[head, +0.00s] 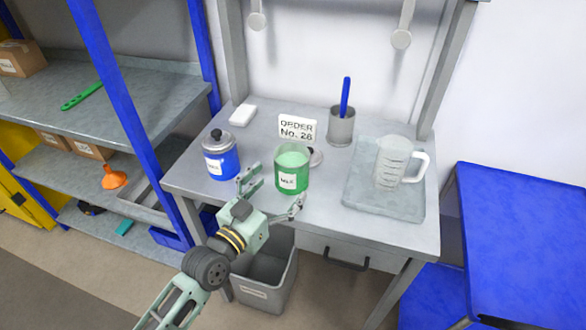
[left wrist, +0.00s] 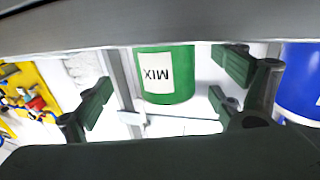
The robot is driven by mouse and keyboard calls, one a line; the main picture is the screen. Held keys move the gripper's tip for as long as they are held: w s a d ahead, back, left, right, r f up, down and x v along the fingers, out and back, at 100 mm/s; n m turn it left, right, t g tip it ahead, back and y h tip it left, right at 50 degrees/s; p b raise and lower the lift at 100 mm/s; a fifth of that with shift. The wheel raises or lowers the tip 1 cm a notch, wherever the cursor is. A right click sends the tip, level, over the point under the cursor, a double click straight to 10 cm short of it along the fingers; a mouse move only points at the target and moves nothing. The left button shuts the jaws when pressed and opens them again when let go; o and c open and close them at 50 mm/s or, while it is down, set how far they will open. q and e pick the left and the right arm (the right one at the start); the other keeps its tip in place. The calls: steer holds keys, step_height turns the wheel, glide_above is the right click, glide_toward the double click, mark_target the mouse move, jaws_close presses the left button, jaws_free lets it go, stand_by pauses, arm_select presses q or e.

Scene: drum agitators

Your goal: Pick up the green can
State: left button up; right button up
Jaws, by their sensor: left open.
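The green can (head: 292,170) stands upright on the grey workbench (head: 240,198), near its front edge. It is open at the top, shows pale green inside and has a white label. My left gripper (head: 271,189) is open just in front of the can, with one finger to the left of it and the other at its lower right. In the left wrist view the green can (left wrist: 168,75) appears upside down between the spread fingers of the left gripper (left wrist: 165,92). No contact can be made out. My right gripper is not in view.
A blue can (head: 221,158) with a lid stands left of the green can. Behind are an order sign (head: 298,127) and a grey cup (head: 341,128) with a blue handle. A measuring jug (head: 391,163) stands on a plate at right. A grey bin (head: 264,275) is below.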

mark_target(281, 180)
arm_select(q)
steer(key=shift+w+d+r, duration=0.15)
steer(key=shift+w+d, duration=0.05)
steer(key=shift+w, duration=0.35)
steer(key=x, duration=0.3)
steer(key=shift+w+p, duration=0.4)
steer(key=shift+w, duration=0.05)
steer(key=shift+w+d, duration=0.25)
steer(key=shift+a, duration=0.1)
steer(key=shift+c, duration=1)
steer(key=c, duration=1.4)
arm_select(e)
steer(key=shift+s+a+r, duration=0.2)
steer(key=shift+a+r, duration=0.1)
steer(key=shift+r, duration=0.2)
arm_select(q)
steer(key=shift+r, duration=0.15)
steer(key=shift+c, duration=0.2)
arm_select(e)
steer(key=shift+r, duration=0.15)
